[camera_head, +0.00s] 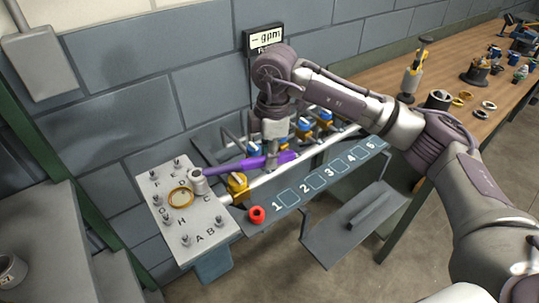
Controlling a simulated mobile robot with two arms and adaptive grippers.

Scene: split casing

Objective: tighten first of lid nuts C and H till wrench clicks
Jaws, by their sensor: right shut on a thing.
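The grey lid (205,218) lies flat at the lower left, with letters beside several upright studs with nuts. My right gripper (276,158) is shut on the purple handle of the wrench (245,165), which lies roughly level. The wrench's grey socket end (198,181) is over the lid's upper right edge, just above the letter C. It hides the stud there, so I cannot tell how it sits on nut C. The letter H shows near the lid's middle left, with a stud and nut (167,222) left of it. My left gripper is not in view.
A yellow ring (181,198) lies on the lid. Yellow-blue valves (238,186) line a pipe beside it. A grey open tray (345,230) is in front. A wooden bench (470,70) with tools stands at the upper right.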

